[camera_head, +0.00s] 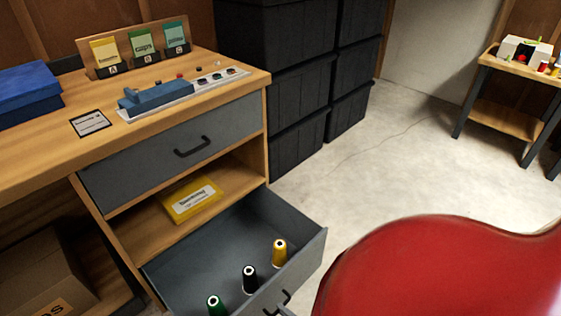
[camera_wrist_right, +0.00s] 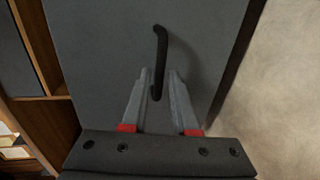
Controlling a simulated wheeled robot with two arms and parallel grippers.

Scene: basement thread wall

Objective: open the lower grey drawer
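The lower grey drawer (camera_head: 222,226) stands pulled well out of the wooden bench in the head view. Green, black and yellow thread spools (camera_head: 279,253) stand upright inside it. Its dark handle (camera_wrist_right: 160,50) runs lengthwise in the right wrist view, against the grey front. My right gripper (camera_wrist_right: 160,76) is open, its two fingers on either side of the handle's near end, with a visible gap. In the head view only a bit of that gripper (camera_head: 285,309) shows at the bottom edge, by the handle (camera_head: 287,296). My left gripper is not in view.
The upper grey drawer (camera_head: 150,155) is shut. A yellow packet (camera_head: 191,200) lies on the shelf between the drawers. Black stacked crates (camera_head: 297,90) stand right of the bench. My red arm part covers the lower right. Pale floor (camera_head: 400,150) lies clear beyond.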

